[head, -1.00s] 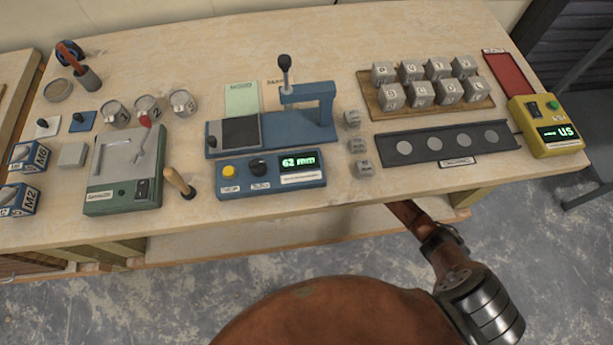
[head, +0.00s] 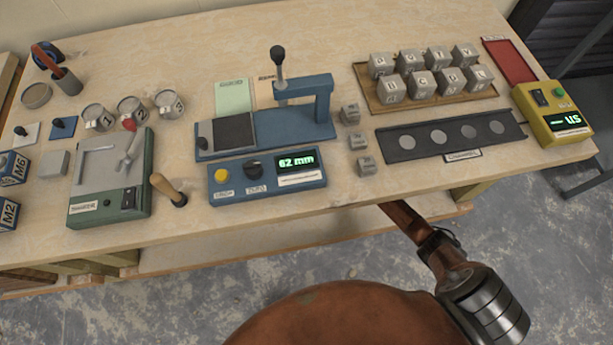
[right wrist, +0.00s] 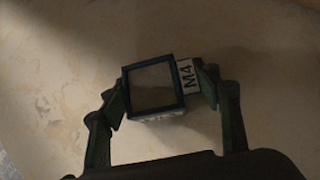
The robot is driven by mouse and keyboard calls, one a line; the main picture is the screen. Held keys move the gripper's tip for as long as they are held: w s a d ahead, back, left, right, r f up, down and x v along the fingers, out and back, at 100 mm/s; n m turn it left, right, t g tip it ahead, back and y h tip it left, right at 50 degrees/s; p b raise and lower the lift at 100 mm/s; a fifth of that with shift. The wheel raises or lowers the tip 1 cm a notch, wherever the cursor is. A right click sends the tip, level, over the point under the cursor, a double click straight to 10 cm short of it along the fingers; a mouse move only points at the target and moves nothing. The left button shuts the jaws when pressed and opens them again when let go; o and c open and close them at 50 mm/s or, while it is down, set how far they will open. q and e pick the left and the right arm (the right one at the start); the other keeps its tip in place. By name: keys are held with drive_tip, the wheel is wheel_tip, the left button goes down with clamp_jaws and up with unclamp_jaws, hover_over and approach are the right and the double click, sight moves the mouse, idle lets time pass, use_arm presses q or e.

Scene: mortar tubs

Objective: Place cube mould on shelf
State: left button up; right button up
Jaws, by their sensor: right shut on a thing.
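A cube mould (right wrist: 156,112) with a dark square rim, an open hollow and a white M4 tag shows in the right wrist view. My right gripper (right wrist: 165,92) is shut on it, with one finger on each side. Below it is a pale, partly shadowed surface (right wrist: 60,75); I cannot tell whether the mould touches it. In the head view my right arm reaches under the bench's front edge, so its gripper and the mould are hidden there. A lower wooden shelf (head: 200,255) shows under the bench. My left gripper is not in view.
On the bench (head: 385,22), blue moulds M6 (head: 14,168) and M2 (head: 6,215) stand at the left edge. A blue measuring device (head: 265,178) reads 62 mm. A tray of grey cubes (head: 440,100) and a yellow meter (head: 553,115) are at right. The bench's front edge overhangs the shelf.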

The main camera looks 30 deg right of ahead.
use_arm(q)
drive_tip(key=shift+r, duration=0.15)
use_arm(e)
drive_tip(key=o, duration=1.6)
drive_tip(key=shift+f, duration=0.1)
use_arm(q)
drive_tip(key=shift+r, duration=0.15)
use_arm(e)
drive_tip(key=shift+o, duration=0.2)
drive_tip(key=p+v, duration=0.2)
drive_tip(key=v, duration=0.2)
drive_tip(key=shift+r, duration=0.4)
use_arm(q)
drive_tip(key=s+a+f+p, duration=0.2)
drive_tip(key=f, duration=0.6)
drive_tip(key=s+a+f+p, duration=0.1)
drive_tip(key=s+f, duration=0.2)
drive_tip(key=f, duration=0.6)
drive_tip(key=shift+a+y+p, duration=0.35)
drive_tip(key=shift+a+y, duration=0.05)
use_arm(e)
drive_tip(key=v, duration=0.7)
drive_tip(key=shift+s+d, duration=0.2)
drive_tip(key=shift+s, duration=0.15)
